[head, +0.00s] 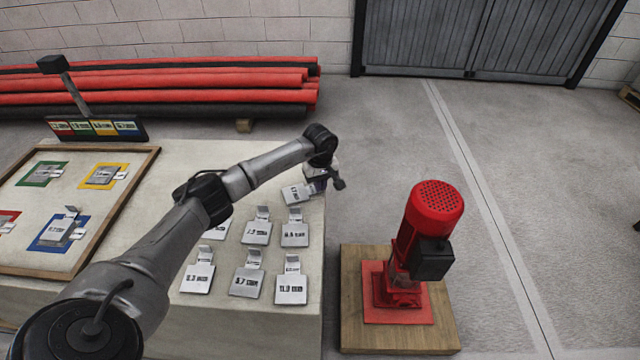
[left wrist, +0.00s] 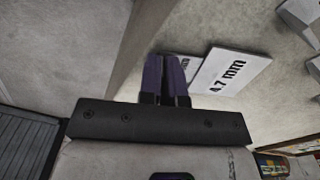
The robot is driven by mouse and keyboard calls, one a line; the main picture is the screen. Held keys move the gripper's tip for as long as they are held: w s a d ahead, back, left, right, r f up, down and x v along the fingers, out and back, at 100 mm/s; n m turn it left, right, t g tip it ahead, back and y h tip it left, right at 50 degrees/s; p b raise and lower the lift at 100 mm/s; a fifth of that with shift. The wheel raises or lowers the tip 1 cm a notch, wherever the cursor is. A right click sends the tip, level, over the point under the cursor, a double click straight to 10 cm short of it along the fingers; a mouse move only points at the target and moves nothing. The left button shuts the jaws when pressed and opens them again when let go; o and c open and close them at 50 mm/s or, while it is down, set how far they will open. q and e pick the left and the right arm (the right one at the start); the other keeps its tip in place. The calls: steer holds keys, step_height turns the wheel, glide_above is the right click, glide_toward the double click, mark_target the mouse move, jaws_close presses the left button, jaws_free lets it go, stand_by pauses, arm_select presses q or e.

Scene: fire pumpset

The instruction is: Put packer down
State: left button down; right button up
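My left gripper (head: 318,182) is over the right far part of the pale table, pointing down. Its two purple fingers (left wrist: 167,78) are close together in the left wrist view, at the tab of a light grey packer marked 4.7 mm (left wrist: 230,72). It looks shut on this tab; the exact contact is partly hidden. The packer also shows in the head view (head: 295,193), left of the fingers, at or just above the tabletop; I cannot tell if it touches. My right gripper is not in view.
Several other packers stand on the table, including one marked 6.5 (head: 295,233). A wood-framed board (head: 130,205) with coloured squares lies at left. A red pump (head: 428,230) stands on a wooden base right of the table. Red pipes (head: 180,85) lie behind.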

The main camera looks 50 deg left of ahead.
arm_select(q)
steer(key=shift+f, duration=0.15)
steer(key=c, duration=1.3)
jaws_free()
step_height(320, 180, up, 12)
steer(key=p, duration=0.4)
steer(key=shift+r, duration=0.2)
